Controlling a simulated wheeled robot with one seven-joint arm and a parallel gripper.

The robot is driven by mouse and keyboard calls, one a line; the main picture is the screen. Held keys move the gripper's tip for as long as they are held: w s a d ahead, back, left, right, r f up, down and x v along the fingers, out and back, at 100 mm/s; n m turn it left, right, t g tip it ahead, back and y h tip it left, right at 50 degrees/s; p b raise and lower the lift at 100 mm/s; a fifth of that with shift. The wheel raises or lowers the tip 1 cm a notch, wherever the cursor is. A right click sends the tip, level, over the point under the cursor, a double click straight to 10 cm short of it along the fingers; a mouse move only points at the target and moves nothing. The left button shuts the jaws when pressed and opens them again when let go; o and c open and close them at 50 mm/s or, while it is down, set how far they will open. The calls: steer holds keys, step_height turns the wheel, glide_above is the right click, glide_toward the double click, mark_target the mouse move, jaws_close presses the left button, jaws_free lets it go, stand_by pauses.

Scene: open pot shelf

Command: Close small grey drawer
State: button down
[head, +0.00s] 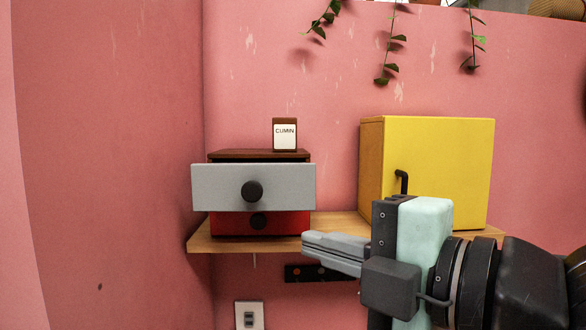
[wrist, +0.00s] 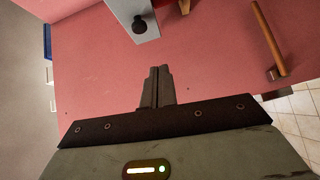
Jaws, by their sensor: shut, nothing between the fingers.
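The small grey drawer (head: 215,187) has a grey front with a round black knob (head: 252,191). It is the upper drawer of a small chest on the wooden shelf and juts out past the red drawer (head: 290,222) below it, so it stands open. In the wrist view the grey drawer (wrist: 122,12) shows at the top, with its knob. My gripper (head: 306,244) is in front of the shelf, below and right of the grey drawer, apart from it. In the wrist view its fingers (wrist: 156,72) are together, with nothing between them.
A cumin box (head: 285,140) stands on top of the chest. A yellow cabinet (head: 440,165) with a black handle is on the right of the wooden shelf (head: 335,224). Trailing plants (head: 385,70) hang above. A pink wall is on the left.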

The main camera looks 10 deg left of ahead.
steer(key=a+b, duration=0.1)
steer(key=b, duration=0.3)
steer(key=a+r+n+b, duration=0.1)
steer(key=b, duration=0.3)
steer(key=shift+w+r+y, duration=0.15)
steer(key=shift+y, duration=0.25)
steer(key=shift+b, duration=0.6)
steer(key=b, duration=0.4)
steer(key=shift+w+r, duration=0.2)
steer(key=shift+w, duration=0.05)
steer(key=b, duration=0.2)
glide_toward(243, 193)
steer(key=shift+x, duration=2.9)
